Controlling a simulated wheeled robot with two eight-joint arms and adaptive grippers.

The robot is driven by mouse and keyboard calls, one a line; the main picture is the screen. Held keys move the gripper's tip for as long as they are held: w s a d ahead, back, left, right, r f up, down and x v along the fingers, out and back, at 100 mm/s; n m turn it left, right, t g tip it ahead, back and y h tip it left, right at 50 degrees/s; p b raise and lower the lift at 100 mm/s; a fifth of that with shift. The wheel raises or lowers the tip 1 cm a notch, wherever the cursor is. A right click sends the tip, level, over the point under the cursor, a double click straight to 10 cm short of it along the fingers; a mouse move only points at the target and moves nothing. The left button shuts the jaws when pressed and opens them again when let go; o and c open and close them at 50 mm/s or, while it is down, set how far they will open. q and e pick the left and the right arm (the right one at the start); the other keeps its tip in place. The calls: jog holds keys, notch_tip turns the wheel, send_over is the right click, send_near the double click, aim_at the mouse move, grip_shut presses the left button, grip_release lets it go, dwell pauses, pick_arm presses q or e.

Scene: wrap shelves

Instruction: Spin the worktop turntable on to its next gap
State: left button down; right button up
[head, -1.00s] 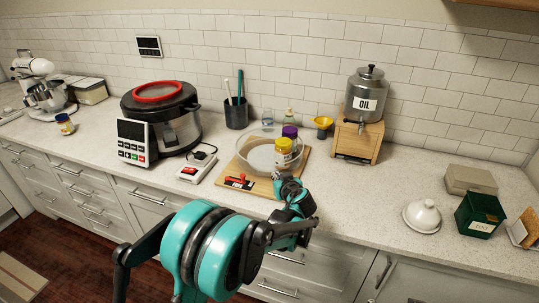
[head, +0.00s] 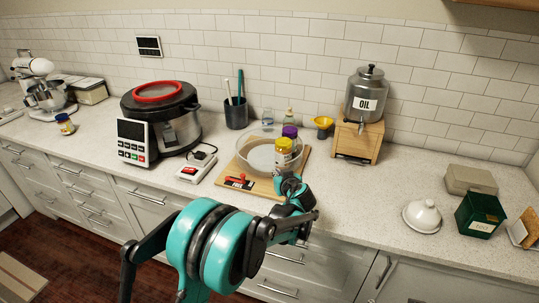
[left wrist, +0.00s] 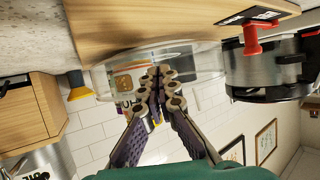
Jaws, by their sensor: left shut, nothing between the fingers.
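The turntable is a clear round tray with a raised rim (head: 243,148) on a wooden board (head: 228,171) on the worktop. A yellow-capped jar (head: 284,144) and a purple-capped jar (head: 290,131) stand at its right side. A red lever knob (head: 242,177) sits on a black label at the board's front. My left gripper (head: 283,179) is shut and empty at the front right of the tray, near the yellow-capped jar. In the left wrist view its fingertips (left wrist: 160,76) overlap the clear rim (left wrist: 205,58); I cannot tell whether they touch it. My right gripper is out of view.
A large cooker (head: 180,125) and a red-switched box (head: 195,168) stand to the left. An oil dispenser (head: 366,95) on a wooden stand (head: 356,142) is at the back right. The worktop between the board and the white lidded dish (head: 421,216) is clear.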

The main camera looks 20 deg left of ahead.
pick_arm(q)
jog(key=shift+w+d, duration=0.3)
jog(key=shift+d, duration=0.55)
jog(key=shift+w+d, duration=0.65)
jog(key=shift+w, duration=0.1)
jog(key=shift+s+d, duration=1.15)
jog(key=shift+s, duration=0.2)
